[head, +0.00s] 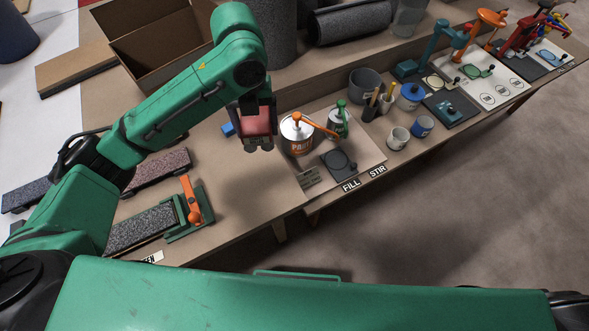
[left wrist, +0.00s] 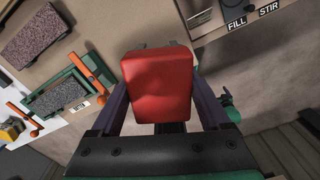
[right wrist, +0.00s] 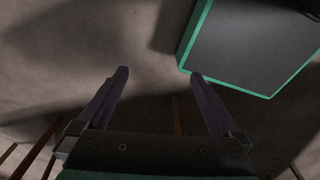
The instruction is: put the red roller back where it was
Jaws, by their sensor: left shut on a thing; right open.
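The red roller (head: 256,122) is held above the bench, left of the paint can. In the left wrist view the red roller (left wrist: 158,85) shows as a red body with rounded edges, between the two fingers. My left gripper (head: 258,144) is shut on it, pointing down. Its ends and underside are partly hidden by the gripper. My right gripper (right wrist: 160,75) is open and empty over bare floor in the right wrist view; it is not seen in the head view.
A paint can (head: 297,136) and a green bottle (head: 338,121) stand right of the held roller. A blue block (head: 228,129) lies just left. A speckled board (head: 140,229) sits by an orange-levered clamp (head: 190,203). An open cardboard box (head: 150,45) stands behind. Bench around (head: 235,190) is clear.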

